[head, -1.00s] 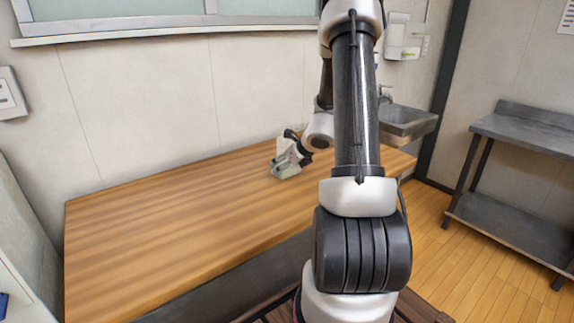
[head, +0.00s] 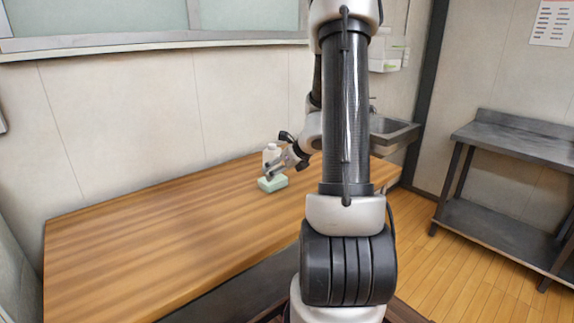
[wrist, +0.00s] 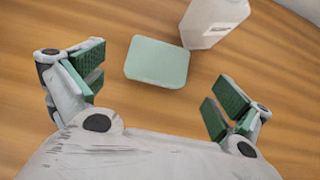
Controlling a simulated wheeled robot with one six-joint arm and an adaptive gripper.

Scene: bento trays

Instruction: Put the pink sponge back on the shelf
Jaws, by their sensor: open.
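No pink sponge shows in either view. A pale green block (head: 272,185), sponge-like with rounded corners, lies flat on the wooden table. It also shows in the wrist view (wrist: 157,62), ahead of my gripper and between the lines of its two fingers. My gripper (wrist: 156,88) is open and empty, with green pads on both fingers. In the head view my gripper (head: 277,163) is just above the green block and beside the bottle. A white bottle (wrist: 212,22) with a label stands close to the block's upper right corner.
The wooden table (head: 150,245) is clear to the left. A grey metal rack (head: 510,140) with a lower shelf (head: 490,225) stands at the right, empty where seen. A sink (head: 390,132) is behind my arm. Wooden floor is free between table and rack.

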